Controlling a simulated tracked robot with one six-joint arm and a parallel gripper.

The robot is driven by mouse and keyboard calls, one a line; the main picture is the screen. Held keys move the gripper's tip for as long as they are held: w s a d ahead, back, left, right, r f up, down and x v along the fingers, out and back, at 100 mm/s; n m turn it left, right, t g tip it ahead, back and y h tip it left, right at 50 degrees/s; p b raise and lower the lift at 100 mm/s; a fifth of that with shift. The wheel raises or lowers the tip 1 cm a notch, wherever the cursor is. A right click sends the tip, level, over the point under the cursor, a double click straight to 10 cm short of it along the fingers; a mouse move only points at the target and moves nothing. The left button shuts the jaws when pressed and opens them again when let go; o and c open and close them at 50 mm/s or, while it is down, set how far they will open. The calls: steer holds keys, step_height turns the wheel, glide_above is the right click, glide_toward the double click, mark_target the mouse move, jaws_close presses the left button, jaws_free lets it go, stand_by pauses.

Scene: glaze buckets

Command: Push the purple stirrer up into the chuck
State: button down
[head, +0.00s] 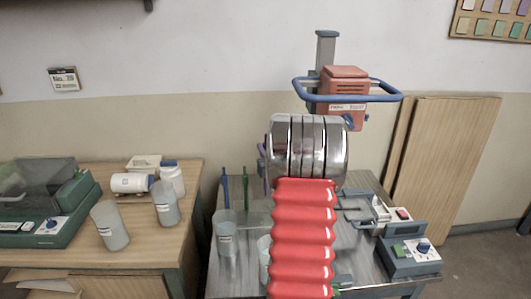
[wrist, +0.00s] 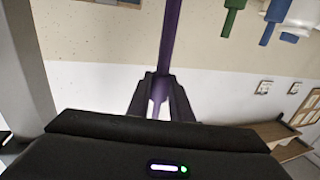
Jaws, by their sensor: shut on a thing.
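The purple stirrer (wrist: 171,35) shows in the wrist view as a straight shaft running from the top edge down between my fingers. My gripper (wrist: 160,78) is shut on this shaft. In the head view my gripper is hidden behind my arm, and only a small purple bit (head: 262,150) shows at the arm's left edge; I cannot tell which part it is. The mixer (head: 344,90), with a red motor head and a blue ring handle, stands behind my arm. Its chuck is hidden, so I cannot tell how the stirrer's end stands to it.
A blue stirrer (head: 225,187) and a green stirrer (head: 245,188) stand upright left of my arm. A grey bucket (head: 226,233) stands near them. A grey control box (head: 408,253) is at right. A wooden table (head: 150,245) with cups and jars stands at left.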

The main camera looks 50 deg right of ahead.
steer(key=shift+r, duration=2.65)
